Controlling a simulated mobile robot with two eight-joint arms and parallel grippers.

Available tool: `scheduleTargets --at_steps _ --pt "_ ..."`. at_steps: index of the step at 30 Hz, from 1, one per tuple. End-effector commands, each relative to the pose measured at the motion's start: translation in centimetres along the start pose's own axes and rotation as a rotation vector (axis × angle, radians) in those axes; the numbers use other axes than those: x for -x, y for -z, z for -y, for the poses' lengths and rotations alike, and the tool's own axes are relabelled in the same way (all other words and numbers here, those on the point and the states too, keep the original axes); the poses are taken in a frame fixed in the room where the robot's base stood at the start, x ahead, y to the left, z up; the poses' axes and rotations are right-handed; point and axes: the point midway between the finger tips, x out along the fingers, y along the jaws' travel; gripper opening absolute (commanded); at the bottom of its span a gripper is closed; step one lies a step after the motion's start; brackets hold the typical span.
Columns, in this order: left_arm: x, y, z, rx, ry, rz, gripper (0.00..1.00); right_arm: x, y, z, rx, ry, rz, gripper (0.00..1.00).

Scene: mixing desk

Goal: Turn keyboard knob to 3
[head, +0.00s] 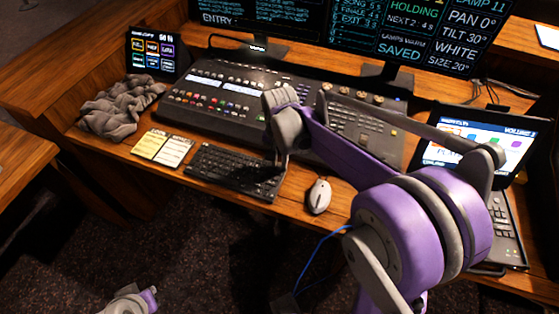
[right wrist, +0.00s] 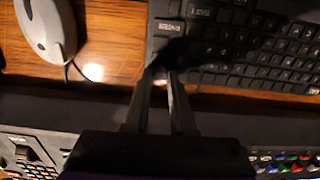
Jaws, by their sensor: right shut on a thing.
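The black keyboard (head: 222,172) lies on the wooden desk, left of the mouse. My right gripper (head: 281,163) reaches down to the keyboard's far right corner. In the right wrist view, the keyboard (right wrist: 250,50) is at the upper right, and my right gripper (right wrist: 162,76) is shut with its fingertips at the keyboard's corner, on the small dark knob there. The fingers mostly hide the knob, and its pointer or setting cannot be read. A grey and purple part of my left arm shows at the bottom left of the head view; its fingers are not visible.
A white mouse (head: 320,195) lies right of the keyboard. The mixing console (head: 225,95) is just behind. A laptop (head: 478,148) shows a volume readout, its digit too small to read. Note sheets (head: 162,147) and a grey cloth (head: 118,108) lie to the left.

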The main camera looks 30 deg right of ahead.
Motion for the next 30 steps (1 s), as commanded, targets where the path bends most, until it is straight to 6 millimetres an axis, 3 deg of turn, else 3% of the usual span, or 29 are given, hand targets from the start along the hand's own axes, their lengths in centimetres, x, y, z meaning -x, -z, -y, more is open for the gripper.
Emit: scheduleTargets --at_steps 15,16,21,30 --pt "-0.01 -0.01 0.0 0.0 0.0 0.0 0.0 0.01 0.0 0.0 -0.021 0.0 0.0 0.0" --pt "-0.01 -0.01 0.0 0.0 0.0 0.0 0.0 0.01 0.0 0.0 -0.021 0.0 0.0 0.25" --pt "-0.01 -0.01 0.0 0.0 0.0 0.0 0.0 0.01 0.0 0.0 -0.02 0.0 0.0 0.55" --pt "0.0 0.0 0.0 0.0 0.0 0.0 0.0 0.12 0.0 0.0 -0.02 0.0 0.0 0.55"
